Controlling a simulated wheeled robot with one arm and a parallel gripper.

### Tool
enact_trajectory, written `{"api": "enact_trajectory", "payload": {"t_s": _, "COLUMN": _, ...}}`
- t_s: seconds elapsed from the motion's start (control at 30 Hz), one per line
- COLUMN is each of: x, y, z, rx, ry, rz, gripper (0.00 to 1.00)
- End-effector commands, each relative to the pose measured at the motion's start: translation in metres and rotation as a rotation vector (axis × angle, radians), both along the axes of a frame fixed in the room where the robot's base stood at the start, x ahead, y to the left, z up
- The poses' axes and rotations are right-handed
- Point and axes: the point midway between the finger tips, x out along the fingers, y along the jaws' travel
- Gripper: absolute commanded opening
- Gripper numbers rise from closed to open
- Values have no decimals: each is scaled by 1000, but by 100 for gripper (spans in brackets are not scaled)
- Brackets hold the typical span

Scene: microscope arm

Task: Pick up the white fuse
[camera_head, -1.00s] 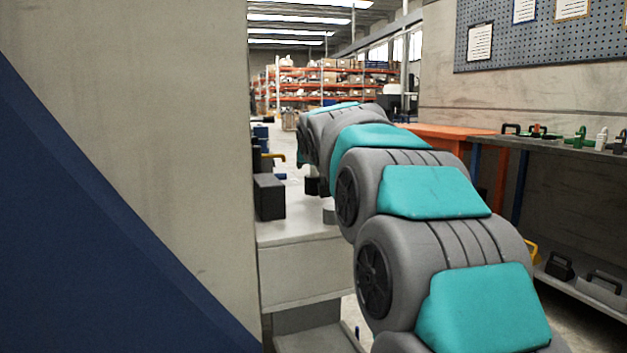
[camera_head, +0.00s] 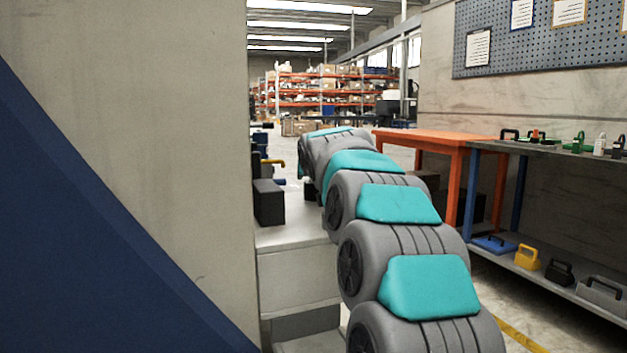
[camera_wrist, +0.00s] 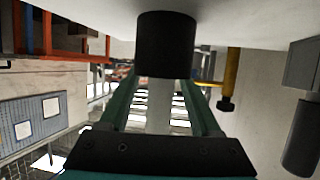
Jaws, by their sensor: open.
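In the wrist view, which looks upside down, a pale upright strip (camera_wrist: 159,105) that looks like the white fuse runs out of a black cylinder (camera_wrist: 165,45). The cylinder stands on a pale table top. My gripper (camera_wrist: 160,82) is open, with one green finger on each side of the strip. I cannot tell whether either finger touches it. The fingertips are close to the black cylinder. In the head view my arm hides the gripper and the fuse.
A yellow rod with a black end (camera_wrist: 230,75) is right of the fingers in the wrist view. In the head view, a dark box (camera_head: 268,202) stands on the grey table (camera_head: 290,236). An orange table (camera_head: 440,137) and a bench with tools (camera_head: 555,150) are at the right.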

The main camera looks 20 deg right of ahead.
Motion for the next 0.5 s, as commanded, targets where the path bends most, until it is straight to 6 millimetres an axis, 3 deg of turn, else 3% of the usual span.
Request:
{"api": "enact_trajectory", "payload": {"t_s": 0.07, "x": 0, "y": 0, "z": 0, "rx": 0, "ry": 0, "rz": 0, "gripper": 58}}
{"api": "enact_trajectory", "payload": {"t_s": 0.5, "x": 0, "y": 0, "z": 0, "rx": 1, "ry": -1, "rz": 0, "gripper": 9}}
